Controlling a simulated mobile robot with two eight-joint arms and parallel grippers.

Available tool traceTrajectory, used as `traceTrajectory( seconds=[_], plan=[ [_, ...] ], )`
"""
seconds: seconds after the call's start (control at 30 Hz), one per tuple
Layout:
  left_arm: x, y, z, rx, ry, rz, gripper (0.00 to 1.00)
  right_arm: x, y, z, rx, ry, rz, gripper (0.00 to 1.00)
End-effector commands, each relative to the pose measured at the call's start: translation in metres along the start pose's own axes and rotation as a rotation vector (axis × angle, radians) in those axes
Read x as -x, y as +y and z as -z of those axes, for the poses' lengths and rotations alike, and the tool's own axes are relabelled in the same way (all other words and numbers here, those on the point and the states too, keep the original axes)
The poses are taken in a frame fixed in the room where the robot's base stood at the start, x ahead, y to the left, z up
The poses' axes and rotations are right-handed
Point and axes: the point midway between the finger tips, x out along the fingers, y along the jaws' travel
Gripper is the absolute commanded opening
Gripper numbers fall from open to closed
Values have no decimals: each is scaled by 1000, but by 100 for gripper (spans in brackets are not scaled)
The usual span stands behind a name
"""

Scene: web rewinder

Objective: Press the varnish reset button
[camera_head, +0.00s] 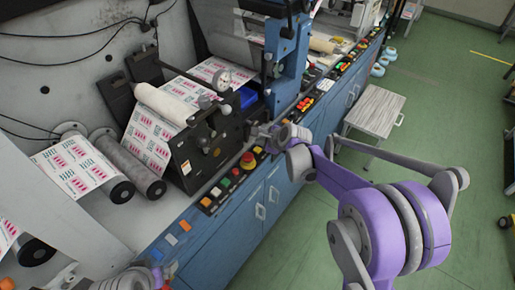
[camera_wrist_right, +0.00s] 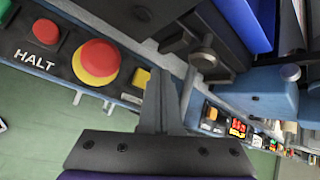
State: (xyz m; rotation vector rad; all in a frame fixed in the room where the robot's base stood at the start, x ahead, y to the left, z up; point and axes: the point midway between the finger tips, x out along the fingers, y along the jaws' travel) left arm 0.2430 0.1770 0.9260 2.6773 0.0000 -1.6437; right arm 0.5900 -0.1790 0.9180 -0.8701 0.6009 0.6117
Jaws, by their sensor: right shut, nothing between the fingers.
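My right gripper (camera_head: 262,133) is over the blue machine's front control ledge, shut and empty. In the right wrist view its fingers (camera_wrist_right: 161,88) are together, beside a yellow button (camera_wrist_right: 141,78); contact cannot be told. A red mushroom button on a yellow base (camera_wrist_right: 97,61) lies left of it; it also shows in the head view (camera_head: 248,160). A red button (camera_wrist_right: 46,31) has the label HALT. No varnish label is readable, so I cannot tell which button is the varnish reset. Part of my left arm (camera_head: 133,279) shows at the bottom edge; its fingers are not clear.
A dark roller unit (camera_head: 205,140) and a blue upright (camera_head: 290,60) stand close to the gripper. A stool (camera_head: 375,110) stands on the green floor.

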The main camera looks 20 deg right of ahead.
Motion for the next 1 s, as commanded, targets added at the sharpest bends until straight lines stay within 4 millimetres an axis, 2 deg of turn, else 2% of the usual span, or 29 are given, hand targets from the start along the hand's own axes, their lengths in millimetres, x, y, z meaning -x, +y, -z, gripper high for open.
traceTrajectory(
  seconds=[0.37, 1.0],
  plan=[
    [19, 0, 20, 0, 17, 0, 92, 28, -22, -21, 0, -1, 2, 0],
    [19, 0, 19, 0, 16, 0, 92, 28, -21, -20, 0, 0, 1, 0]
  ],
)
